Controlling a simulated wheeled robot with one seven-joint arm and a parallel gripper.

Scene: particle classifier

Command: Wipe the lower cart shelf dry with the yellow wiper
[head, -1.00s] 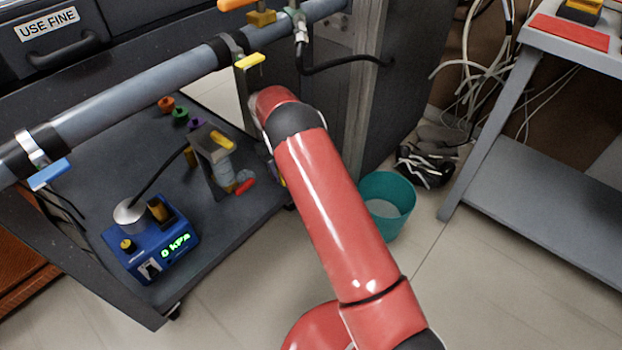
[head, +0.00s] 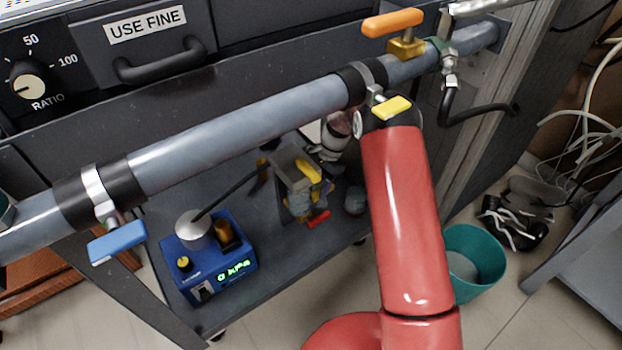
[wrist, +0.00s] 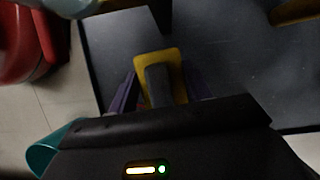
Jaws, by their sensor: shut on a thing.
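The lower cart shelf (head: 290,268) is a dark grey surface under the pipe in the head view. It also fills much of the wrist view (wrist: 225,50). My gripper (wrist: 160,92) is shut on the yellow wiper (wrist: 172,64), its purple fingers on either side of the dark handle. The yellow wiper head lies against or just above the shelf; I cannot tell whether it touches. I cannot make out any wet patch.
A blue gauge box (head: 215,262) stands on the shelf's left part. The grey pipe (head: 240,125) with coloured valves crosses above. A teal bin (head: 478,262) stands on the floor at right.

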